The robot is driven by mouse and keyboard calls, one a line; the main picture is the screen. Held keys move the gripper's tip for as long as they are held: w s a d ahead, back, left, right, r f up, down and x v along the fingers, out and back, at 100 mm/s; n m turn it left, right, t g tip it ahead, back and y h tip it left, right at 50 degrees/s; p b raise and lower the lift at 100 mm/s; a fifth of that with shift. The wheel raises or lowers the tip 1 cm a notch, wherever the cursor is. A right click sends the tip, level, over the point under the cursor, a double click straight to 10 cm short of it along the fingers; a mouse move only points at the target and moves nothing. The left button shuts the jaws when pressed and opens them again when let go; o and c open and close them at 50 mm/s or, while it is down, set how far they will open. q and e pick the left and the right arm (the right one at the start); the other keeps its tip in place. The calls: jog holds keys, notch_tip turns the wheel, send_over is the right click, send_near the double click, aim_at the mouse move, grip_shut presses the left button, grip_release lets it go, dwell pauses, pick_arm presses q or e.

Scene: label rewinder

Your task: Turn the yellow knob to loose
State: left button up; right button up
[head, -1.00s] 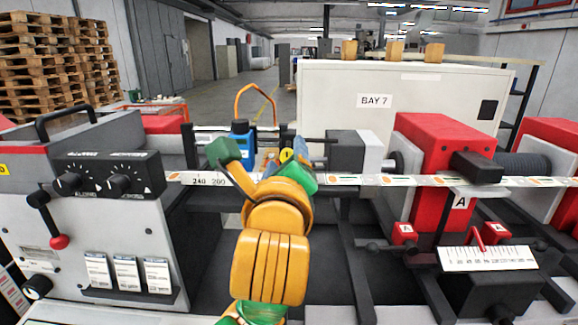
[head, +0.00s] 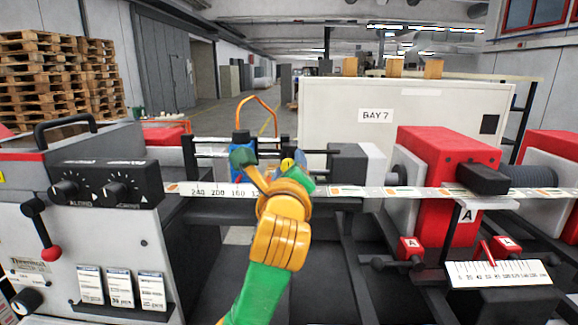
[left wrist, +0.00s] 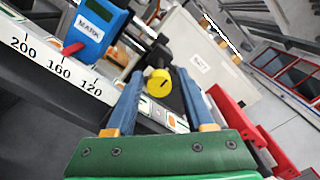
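The yellow knob (left wrist: 159,83) shows in the left wrist view with a dark mark on its face. It sits between the blue fingertips of my left gripper (left wrist: 160,76), which are spread apart with a gap on each side of it. I cannot tell how far the tips reach past it. In the head view the knob (head: 287,165) is a small yellow patch, mostly hidden by my left gripper (head: 274,167). My right gripper is not in view.
A blue device (left wrist: 90,28) marked "MARK" with a red pointer stands left of the knob. A numbered scale rail (head: 220,190) runs below it. A black dial panel (head: 105,184) is at left. Red blocks (head: 437,180) and a white BAY 7 cabinet (head: 400,105) are at right and behind.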

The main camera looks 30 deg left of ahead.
pick_arm(q)
grip_shut()
jog(key=shift+n, duration=0.4)
jog(key=n+p, duration=0.1)
jog(key=n, duration=0.2)
jog(key=shift+r, duration=0.15)
jog(key=n+p, duration=0.2)
jog(key=n, duration=0.3)
jog(key=n+p, duration=0.1)
jog(key=n, duration=0.3)
jog(key=shift+n, duration=0.4)
jog(key=n, duration=0.4)
jog(key=shift+n+p, duration=0.3)
jog(key=shift+n, duration=0.1)
